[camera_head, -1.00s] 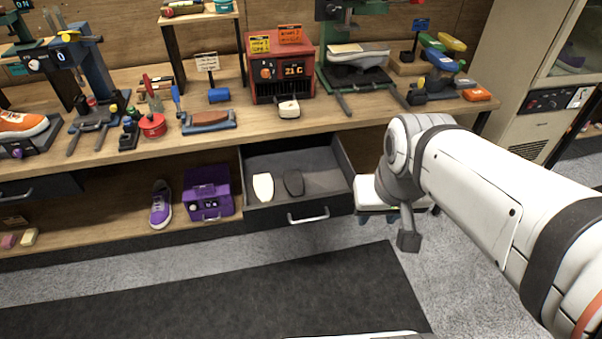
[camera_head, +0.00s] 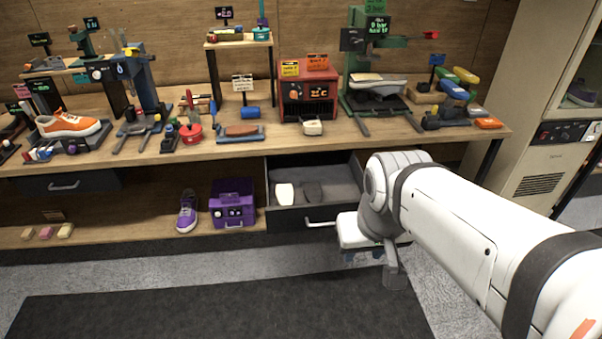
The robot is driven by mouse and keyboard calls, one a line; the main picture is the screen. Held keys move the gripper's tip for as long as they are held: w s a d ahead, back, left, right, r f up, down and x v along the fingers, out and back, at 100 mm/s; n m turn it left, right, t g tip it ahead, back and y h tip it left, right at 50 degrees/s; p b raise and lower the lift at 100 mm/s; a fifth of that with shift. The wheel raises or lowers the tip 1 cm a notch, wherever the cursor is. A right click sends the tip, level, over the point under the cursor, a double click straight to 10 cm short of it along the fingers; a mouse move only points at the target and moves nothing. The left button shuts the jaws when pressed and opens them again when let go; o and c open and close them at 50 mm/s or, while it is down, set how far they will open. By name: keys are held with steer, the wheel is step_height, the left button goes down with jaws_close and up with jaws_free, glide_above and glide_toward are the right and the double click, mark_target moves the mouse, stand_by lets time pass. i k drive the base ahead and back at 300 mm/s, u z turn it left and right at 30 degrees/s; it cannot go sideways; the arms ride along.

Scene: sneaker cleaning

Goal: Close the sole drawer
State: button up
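The sole drawer (camera_head: 291,220) stands open below the workbench. It has dark walls, a grey inside and a pale bar handle (camera_head: 322,223) on its front. My white arm comes in from the right and hides the drawer's right front corner. My gripper (camera_head: 362,255) hangs in front of that right side, low and near the front panel. Its fingers are small and partly hidden, so I cannot tell whether they are apart or whether they touch the drawer.
A purple box (camera_head: 232,206) and a purple sneaker (camera_head: 187,212) stand on the lower shelf, left of the drawer. Another drawer (camera_head: 64,185) at the far left is shut. The workbench (camera_head: 345,137) above carries several tools. Floor with a dark mat (camera_head: 200,305) is clear in front.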

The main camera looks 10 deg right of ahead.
mark_target(340, 174)
steer(key=z, duration=0.05)
steer(key=i, duration=1)
steer(key=u, duration=0.1)
steer(key=k, duration=1)
steer(key=z, duration=1.2)
steer(key=i, duration=1)
steer(key=u, duration=0.75)
